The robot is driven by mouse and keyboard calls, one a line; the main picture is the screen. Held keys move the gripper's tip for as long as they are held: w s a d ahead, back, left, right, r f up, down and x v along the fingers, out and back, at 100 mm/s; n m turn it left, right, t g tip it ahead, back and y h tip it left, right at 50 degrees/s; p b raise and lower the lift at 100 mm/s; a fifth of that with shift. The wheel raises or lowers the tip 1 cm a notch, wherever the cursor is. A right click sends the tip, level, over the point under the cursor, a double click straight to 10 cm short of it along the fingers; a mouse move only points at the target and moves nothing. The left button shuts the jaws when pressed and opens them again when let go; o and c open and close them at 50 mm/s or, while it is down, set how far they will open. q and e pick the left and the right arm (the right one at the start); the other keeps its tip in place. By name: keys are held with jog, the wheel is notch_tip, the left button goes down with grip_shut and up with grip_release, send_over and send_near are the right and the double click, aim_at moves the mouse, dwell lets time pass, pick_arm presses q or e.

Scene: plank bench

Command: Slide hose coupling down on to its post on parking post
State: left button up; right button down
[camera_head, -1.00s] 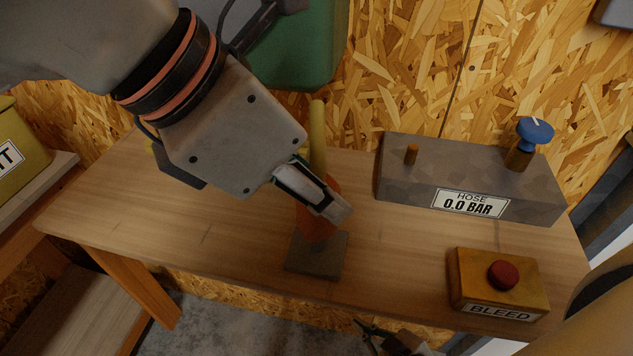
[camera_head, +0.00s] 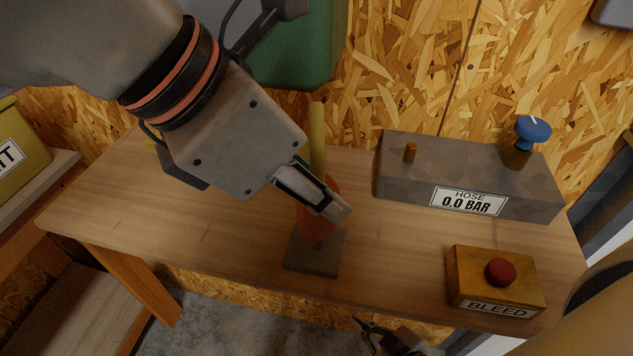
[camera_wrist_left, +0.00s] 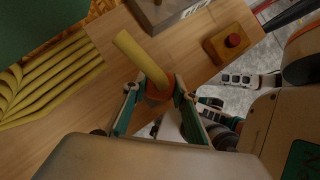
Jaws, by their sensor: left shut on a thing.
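The orange hose coupling (camera_head: 314,220) with a yellow hose (camera_head: 317,135) rising from it stands upright over the parking post's dark square base (camera_head: 312,258). My left gripper (camera_head: 333,205) is shut on the coupling and hides part of it. In the left wrist view the coupling (camera_wrist_left: 157,93) sits between the two fingers, with the yellow hose (camera_wrist_left: 140,55) leading up left. The coupling's lower end is close above the base. How far it surrounds the post cannot be told. My right gripper (camera_head: 368,334) is low, in front of the bench, with its fingers apart and empty.
A grey box (camera_head: 400,180) labelled HOSE 0.0 BAR, with a blue knob (camera_head: 533,130), stands at back right. A yellow BLEED box (camera_head: 465,275) with a red button (camera_head: 501,271) is at front right. The bench (camera_head: 200,235) is clear left of the base.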

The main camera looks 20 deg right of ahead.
pick_arm(q)
jog(key=shift+f, duration=0.1)
pick_arm(e)
jog(key=shift+w+d, duration=0.1)
pick_arm(q)
jog(key=shift+f, duration=0.3)
pick_arm(e)
jog(key=shift+f, duration=0.25)
pick_arm(q)
jog(key=shift+f, duration=0.1)
pick_arm(e)
jog(key=shift+s, duration=0.25)
pick_arm(q)
jog(key=shift+f, duration=0.3)
pick_arm(e)
jog(key=shift+s+f, duration=0.35)
jog(key=shift+w+r, duration=0.1)
jog(key=shift+w, duration=0.05)
pick_arm(q)
jog(key=shift+f, duration=0.1)
pick_arm(e)
jog(key=shift+w+r, duration=0.15)
jog(key=shift+w, duration=0.1)
pick_arm(q)
jog(key=shift+f, duration=0.1)
